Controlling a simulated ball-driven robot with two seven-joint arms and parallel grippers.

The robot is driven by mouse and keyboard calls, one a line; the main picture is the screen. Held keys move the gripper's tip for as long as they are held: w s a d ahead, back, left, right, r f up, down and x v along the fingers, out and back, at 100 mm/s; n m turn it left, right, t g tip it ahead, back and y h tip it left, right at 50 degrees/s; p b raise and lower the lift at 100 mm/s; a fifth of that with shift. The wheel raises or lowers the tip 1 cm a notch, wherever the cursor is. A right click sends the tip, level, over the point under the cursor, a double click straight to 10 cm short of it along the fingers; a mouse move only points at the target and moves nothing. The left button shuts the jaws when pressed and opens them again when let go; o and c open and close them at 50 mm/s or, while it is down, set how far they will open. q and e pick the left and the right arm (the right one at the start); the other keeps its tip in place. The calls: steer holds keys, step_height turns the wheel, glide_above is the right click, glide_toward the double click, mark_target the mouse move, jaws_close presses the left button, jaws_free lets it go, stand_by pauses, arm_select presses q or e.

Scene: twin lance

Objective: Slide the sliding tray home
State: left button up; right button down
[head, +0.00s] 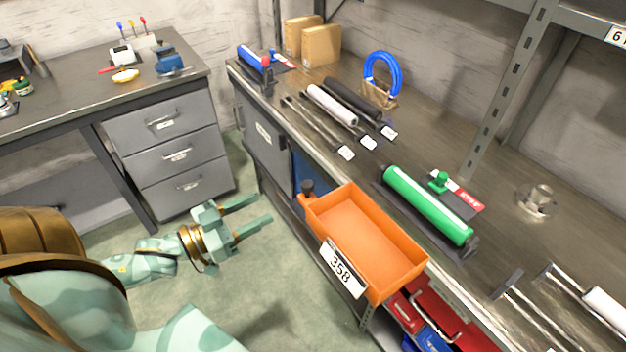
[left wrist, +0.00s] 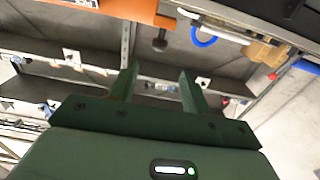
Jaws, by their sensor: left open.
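The sliding tray is an orange open box (head: 362,238) with a white label "358" on its front. In the head view it juts out from the front edge of the long bench and looks empty. A part of its orange side shows at the top of the left wrist view (left wrist: 135,10). My left gripper (head: 262,210) is open and empty, to the left of the tray and apart from it, over the floor. Its two fingers also show in the left wrist view (left wrist: 160,82). My right gripper is not in view.
The long bench (head: 405,130) holds a green cylinder (head: 428,205), a blue ring (head: 382,72), cardboard boxes (head: 320,46) and several rods. A dark knob (head: 307,187) stands by the tray's back left corner. Red and blue bins (head: 430,310) lie below. A grey drawer cabinet (head: 170,150) stands left; floor between is clear.

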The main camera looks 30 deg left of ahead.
mark_target(313, 183)
arm_select(q)
steer(key=b+x, duration=0.3)
steer(key=x, duration=1.1)
steer(key=shift+w+f, duration=0.1)
steer(key=shift+f, duration=0.05)
steer(key=shift+w+d, duration=0.2)
steer(key=shift+w, duration=0.15)
jaws_close()
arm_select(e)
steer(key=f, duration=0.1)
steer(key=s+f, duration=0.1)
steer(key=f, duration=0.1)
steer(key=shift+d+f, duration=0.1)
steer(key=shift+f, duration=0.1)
